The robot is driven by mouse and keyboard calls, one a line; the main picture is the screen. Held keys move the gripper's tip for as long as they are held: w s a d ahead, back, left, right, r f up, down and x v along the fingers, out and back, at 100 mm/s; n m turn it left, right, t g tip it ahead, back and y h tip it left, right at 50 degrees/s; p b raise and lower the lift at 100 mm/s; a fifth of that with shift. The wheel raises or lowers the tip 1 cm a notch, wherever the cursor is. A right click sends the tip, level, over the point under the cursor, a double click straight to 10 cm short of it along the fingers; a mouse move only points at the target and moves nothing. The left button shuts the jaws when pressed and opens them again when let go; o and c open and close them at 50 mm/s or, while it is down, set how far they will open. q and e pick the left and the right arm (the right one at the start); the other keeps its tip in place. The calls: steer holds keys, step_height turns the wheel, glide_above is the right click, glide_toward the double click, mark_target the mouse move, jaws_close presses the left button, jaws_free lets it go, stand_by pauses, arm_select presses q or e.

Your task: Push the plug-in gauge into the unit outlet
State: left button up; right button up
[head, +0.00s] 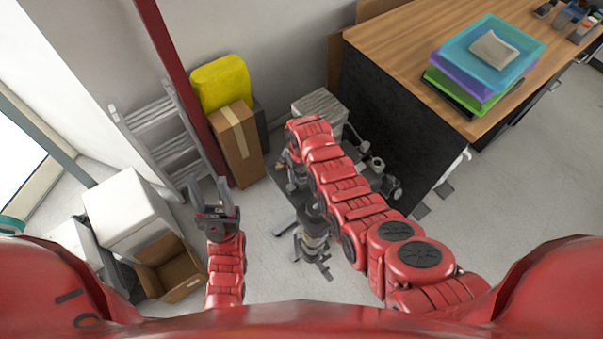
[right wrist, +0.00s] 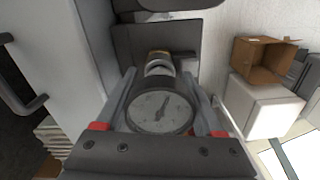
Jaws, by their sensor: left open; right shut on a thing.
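The plug-in gauge (right wrist: 160,112) has a round, pale dial with a dark needle and shows in the right wrist view. My right gripper (right wrist: 162,100) is shut on it, with one finger on each side. A stem with a pale ring and a brass-coloured part (right wrist: 158,64) lies just beyond the dial; I cannot tell whether this joins the unit outlet. In the head view my right arm hides the gauge and most of that gripper. The compressor equipment (head: 314,240) stands on the floor, partly behind the arm. My left gripper (head: 216,198) is open and empty, left of the equipment.
An open cardboard box (head: 170,268) and a white cabinet (head: 125,210) stand at the left. A ladder (head: 160,135), a taped carton (head: 236,142) and a red post (head: 185,90) are behind. A wooden-topped desk (head: 400,45) with stacked trays (head: 488,55) is at the right.

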steer(key=shift+f, duration=0.1)
steer(key=shift+f+b, duration=0.6)
steer(key=shift+b, duration=0.05)
steer(key=o, duration=1.5)
steer(key=shift+r, duration=0.1)
steer(key=shift+w+a+r, duration=0.1)
steer(key=shift+r, duration=0.5)
step_height(320, 180, up, 7)
steer(key=b, duration=0.2)
steer(key=shift+f+b, duration=0.1)
steer(key=shift+b, duration=0.25)
step_height(320, 180, up, 9)
steer(key=p, duration=0.7)
